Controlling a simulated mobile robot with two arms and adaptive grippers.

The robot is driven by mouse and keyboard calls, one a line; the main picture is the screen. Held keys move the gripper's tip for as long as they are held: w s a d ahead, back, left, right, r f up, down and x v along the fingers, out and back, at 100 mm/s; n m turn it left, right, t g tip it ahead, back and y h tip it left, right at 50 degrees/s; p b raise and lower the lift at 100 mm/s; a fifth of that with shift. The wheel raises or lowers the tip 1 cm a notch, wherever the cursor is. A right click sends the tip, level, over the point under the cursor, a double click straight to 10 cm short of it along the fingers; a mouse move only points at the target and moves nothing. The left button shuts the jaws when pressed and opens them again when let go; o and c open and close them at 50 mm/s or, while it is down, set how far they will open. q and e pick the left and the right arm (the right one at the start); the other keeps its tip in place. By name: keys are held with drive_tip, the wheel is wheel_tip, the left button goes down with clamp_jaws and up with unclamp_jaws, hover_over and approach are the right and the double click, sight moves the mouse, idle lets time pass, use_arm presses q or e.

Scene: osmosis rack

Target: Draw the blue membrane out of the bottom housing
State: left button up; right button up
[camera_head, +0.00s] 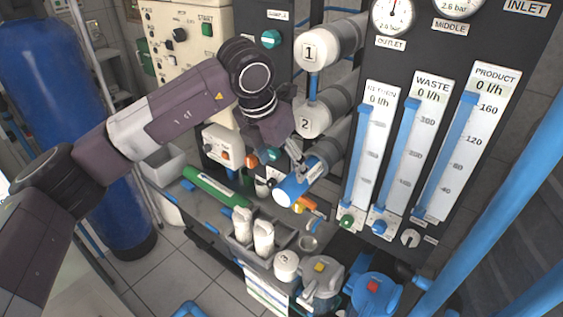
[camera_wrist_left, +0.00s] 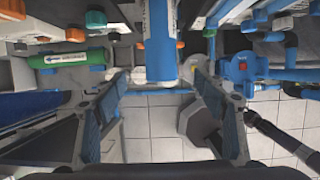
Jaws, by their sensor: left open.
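The blue membrane (camera_head: 298,186) sticks out of the open front of the bottom housing (camera_head: 336,147), tilted down toward the lower left, with a pale end face. It also shows in the wrist view as a blue cylinder (camera_wrist_left: 159,50) at top centre. My left gripper (camera_head: 300,166) is close to the membrane's protruding part in the head view. In the wrist view its two fingers (camera_wrist_left: 157,78) are spread wide, one on each side of the membrane's end, with nothing clamped. Whether a finger touches the membrane cannot be told. My right gripper is not in view.
Capped housings 1 (camera_head: 310,52) and 2 (camera_head: 306,121) sit above. A white cap marked 3 (camera_head: 286,264) lies on the lower bench. A green cylinder (camera_head: 212,187), white bottles (camera_head: 263,238) and blue pump (camera_head: 374,292) stand nearby. Flow meters (camera_head: 414,150) are to the right.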

sight(288, 182)
use_arm(q)
drive_tip(key=b+x, duration=0.3)
drive_tip(key=x, duration=0.5)
drive_tip(key=shift+s+f, duration=0.1)
drive_tip(key=shift+b+x, duration=1.1)
drive_tip(key=shift+x, duration=0.3)
drive_tip(key=shift+d, duration=0.15)
drive_tip(key=shift+c, duration=0.4)
drive_tip(key=c, duration=1.5)
drive_tip(key=shift+s+a+b, duration=0.9)
drive_tip(key=shift+s+a, duration=0.3)
drive_tip(key=shift+s, duration=0.4)
drive_tip(key=shift+s+a+b, duration=0.85)
drive_tip(key=shift+s+a, duration=0.35)
drive_tip(key=shift+s, duration=0.35)
drive_tip(key=shift+s+a+b, duration=0.9)
drive_tip(key=shift+s+a, duration=0.25)
drive_tip(key=shift+s, duration=0.45)
